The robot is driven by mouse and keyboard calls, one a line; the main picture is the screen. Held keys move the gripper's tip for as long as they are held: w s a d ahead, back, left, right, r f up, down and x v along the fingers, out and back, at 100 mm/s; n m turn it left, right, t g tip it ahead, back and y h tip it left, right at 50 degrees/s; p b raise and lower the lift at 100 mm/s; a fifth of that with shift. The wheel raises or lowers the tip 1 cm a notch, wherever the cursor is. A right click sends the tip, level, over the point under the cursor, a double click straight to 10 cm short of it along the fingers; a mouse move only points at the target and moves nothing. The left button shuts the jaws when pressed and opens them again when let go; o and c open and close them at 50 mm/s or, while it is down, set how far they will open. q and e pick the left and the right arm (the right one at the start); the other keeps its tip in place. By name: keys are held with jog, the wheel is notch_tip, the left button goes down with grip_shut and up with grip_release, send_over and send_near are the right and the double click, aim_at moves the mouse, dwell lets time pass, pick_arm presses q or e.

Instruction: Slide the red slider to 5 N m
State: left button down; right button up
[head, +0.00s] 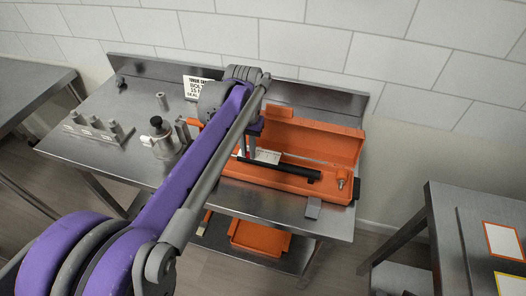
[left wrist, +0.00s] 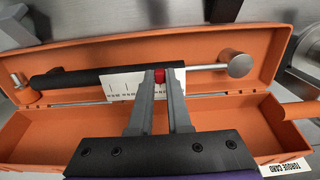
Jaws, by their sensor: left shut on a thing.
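The red slider (left wrist: 159,76) sits on the torque wrench beside a white scale card (left wrist: 120,88) with printed marks too small to read. My left gripper (left wrist: 161,78) is shut on the slider, one finger on each side. The wrench has a black handle (left wrist: 66,78) at left and a round metal head (left wrist: 239,65) at right in the left wrist view. It lies in an open orange case (head: 335,140); its dark handle (head: 290,170) shows in the head view. There my arm hides the slider. My right gripper is not in view.
The case stands on a steel bench (head: 135,92). Left of it are a metal block with upright pegs (head: 92,126) and a black-topped fixture (head: 157,130). A printed sign (head: 196,86) stands behind. An orange bin (head: 260,238) is on the shelf below.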

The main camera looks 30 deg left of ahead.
pick_arm(q)
jog(key=a, duration=0.2)
jog(key=shift+s+a, duration=0.3)
jog(key=c, duration=0.8)
grip_release()
jog(key=shift+c, duration=0.2)
notch_tip(320, 180, up, 11)
jog(key=shift+p, duration=0.45)
jog(key=shift+f, duration=0.15)
